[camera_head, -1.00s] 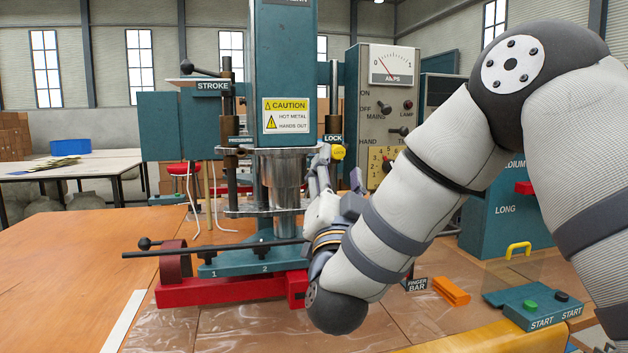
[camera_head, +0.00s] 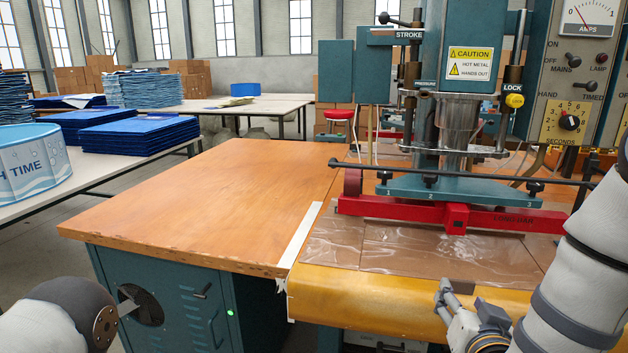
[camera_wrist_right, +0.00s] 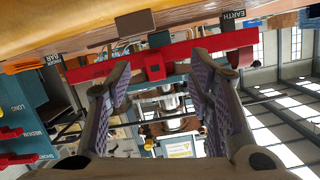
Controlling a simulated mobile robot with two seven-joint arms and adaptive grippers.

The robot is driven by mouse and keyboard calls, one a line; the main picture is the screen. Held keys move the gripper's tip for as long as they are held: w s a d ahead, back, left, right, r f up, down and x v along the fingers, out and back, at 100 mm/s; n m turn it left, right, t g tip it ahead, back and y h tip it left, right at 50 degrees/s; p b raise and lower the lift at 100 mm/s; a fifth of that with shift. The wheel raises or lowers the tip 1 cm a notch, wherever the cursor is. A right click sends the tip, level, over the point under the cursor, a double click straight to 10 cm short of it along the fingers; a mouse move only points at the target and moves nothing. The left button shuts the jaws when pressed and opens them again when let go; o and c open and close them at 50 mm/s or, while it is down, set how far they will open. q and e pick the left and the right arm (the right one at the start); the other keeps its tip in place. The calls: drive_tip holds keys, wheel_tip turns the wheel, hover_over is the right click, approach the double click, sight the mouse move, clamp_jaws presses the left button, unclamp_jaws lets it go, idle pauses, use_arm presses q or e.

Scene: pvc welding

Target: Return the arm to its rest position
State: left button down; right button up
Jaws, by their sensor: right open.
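My right arm (camera_head: 575,290) comes in from the lower right of the head view. Its gripper (camera_head: 442,297) is low in front of the yellow table edge, away from the welding press (camera_head: 470,85). In the right wrist view the two fingers of this gripper (camera_wrist_right: 161,68) are spread apart with nothing between them. Beyond them lies the red bar (camera_wrist_right: 180,58), lettered LONG BAR in the head view (camera_head: 500,218). Part of my left arm (camera_head: 75,315) shows at the lower left; its gripper is out of view.
The yellow-edged table front (camera_head: 380,300) is close to my right gripper. The orange wooden tabletop (camera_head: 210,200) to the left is clear. A white table with blue stacks (camera_head: 140,135) and a round blue tub (camera_head: 30,165) stands farther left. The yellow knob (camera_head: 514,100) is on the press.

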drive_tip(key=s+a+f+n+g+y, duration=0.3)
drive_tip(key=s+f+g, duration=0.5)
drive_tip(key=s+f, duration=1.05)
drive_tip(key=s+f+n+g, duration=0.1)
drive_tip(key=s+g, duration=0.3)
drive_tip(key=s, duration=0.9)
drive_tip(key=s+f+n+g, duration=0.1)
drive_tip(key=s+f+g, duration=0.3)
drive_tip(key=s, duration=0.8)
drive_tip(key=shift+s+a+f+g, duration=0.2)
drive_tip(key=shift+s+f+g, duration=0.15)
drive_tip(key=shift+g, duration=0.25)
